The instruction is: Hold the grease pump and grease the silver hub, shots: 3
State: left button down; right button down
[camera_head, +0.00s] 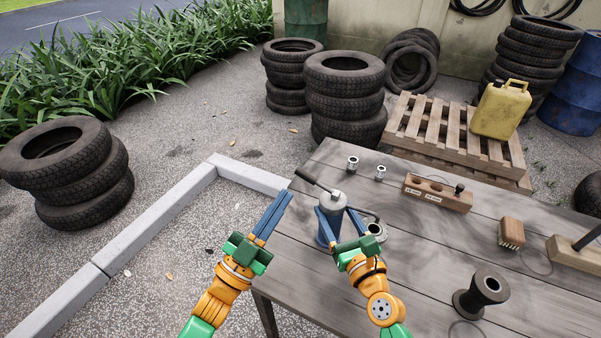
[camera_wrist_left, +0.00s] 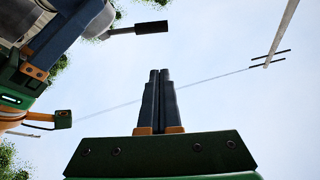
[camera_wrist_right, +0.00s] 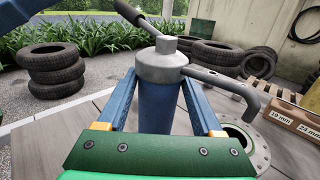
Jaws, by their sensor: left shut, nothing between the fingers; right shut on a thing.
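The grease pump (camera_head: 331,207) has a blue body, a grey cap, a black-gripped lever pointing up-left and a bent spout on the right. My right gripper (camera_head: 336,214) is shut around its body, which stands upright between the fingers in the right wrist view (camera_wrist_right: 158,105). The silver hub (camera_head: 376,231) is a flanged ring on the table, partly hidden by the spout; it also shows in the right wrist view (camera_wrist_right: 243,148), with the spout's end over its far side. My left gripper (camera_head: 287,195) is shut and empty, left of the pump and below the lever grip (camera_wrist_left: 151,27).
On the wooden table (camera_head: 420,265) stand a dark spool-shaped hub (camera_head: 481,292), a wooden socket block (camera_head: 436,193), a brush (camera_head: 511,232), another wooden block (camera_head: 575,254) and two small metal sockets (camera_head: 352,164). Tyre stacks (camera_head: 345,95) and a pallet (camera_head: 455,135) stand behind.

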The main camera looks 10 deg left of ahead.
aim_at(312, 180)
pick_arm(q)
jog(key=w+d, duration=0.2)
jog(key=w, duration=0.5)
jog(key=shift+w+d+r, duration=0.2)
jog(key=shift+d+r, duration=0.05)
jog(key=shift+d, duration=0.05)
jog(key=f+n+y, duration=0.1)
jog(key=n, duration=0.1)
jog(key=f+n+t+y, duration=0.1)
jog(key=n+y, duration=0.1)
jog(key=n, duration=0.1)
jog(key=f+n+t+y, duration=0.1)
jog(key=n+y, duration=0.1)
jog(key=n, duration=0.1)
jog(key=shift+w+a+f, duration=0.1)
jog(key=shift+a+f, duration=0.2)
jog(key=shift+a, duration=0.1)
